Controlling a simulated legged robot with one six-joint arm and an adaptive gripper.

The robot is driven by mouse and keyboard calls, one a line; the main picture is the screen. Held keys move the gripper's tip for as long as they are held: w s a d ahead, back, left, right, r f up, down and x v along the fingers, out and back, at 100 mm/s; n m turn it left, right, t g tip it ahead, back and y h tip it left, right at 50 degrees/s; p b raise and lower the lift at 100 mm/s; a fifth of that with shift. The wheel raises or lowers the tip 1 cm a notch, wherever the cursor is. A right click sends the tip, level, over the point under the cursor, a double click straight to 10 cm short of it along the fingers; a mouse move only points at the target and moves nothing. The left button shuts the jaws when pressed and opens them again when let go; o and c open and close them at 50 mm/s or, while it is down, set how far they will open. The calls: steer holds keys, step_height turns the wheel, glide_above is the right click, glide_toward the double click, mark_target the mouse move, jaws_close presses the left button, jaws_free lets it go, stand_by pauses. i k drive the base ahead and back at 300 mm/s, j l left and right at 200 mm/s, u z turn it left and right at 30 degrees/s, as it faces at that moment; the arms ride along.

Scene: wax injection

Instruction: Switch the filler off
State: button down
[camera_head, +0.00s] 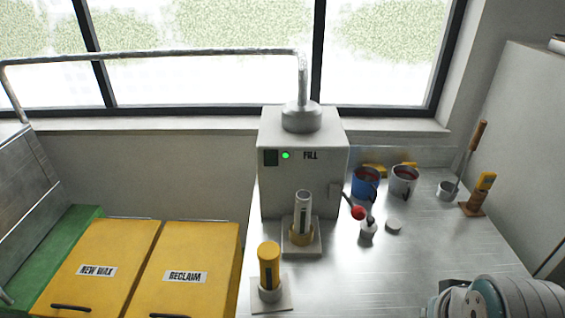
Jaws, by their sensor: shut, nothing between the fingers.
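The filler (332,140) is a light grey box marked FILL at the back of the steel bench. A small green light (285,155) glows on its front. A dark rectangular panel (270,158) sits left of the light. A lever with a red knob (358,212) sticks out at the filler's right side and slopes down to the right. A metal pipe (302,75) enters the filler's top. Part of my arm shows at the lower right, but my gripper is out of view.
A yellow cylinder (268,265) stands in front on a pale base. A small bottle (368,228) and white cap (393,225) are close to the red knob. Blue (364,190) and white (402,188) pots stand behind. Yellow bins (197,245) are at left.

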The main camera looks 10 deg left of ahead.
mark_target(271, 157)
steer(key=k+j, duration=0.1)
steer(key=j, duration=0.15)
steer(key=k+j, duration=0.1)
steer(key=j, duration=1.3)
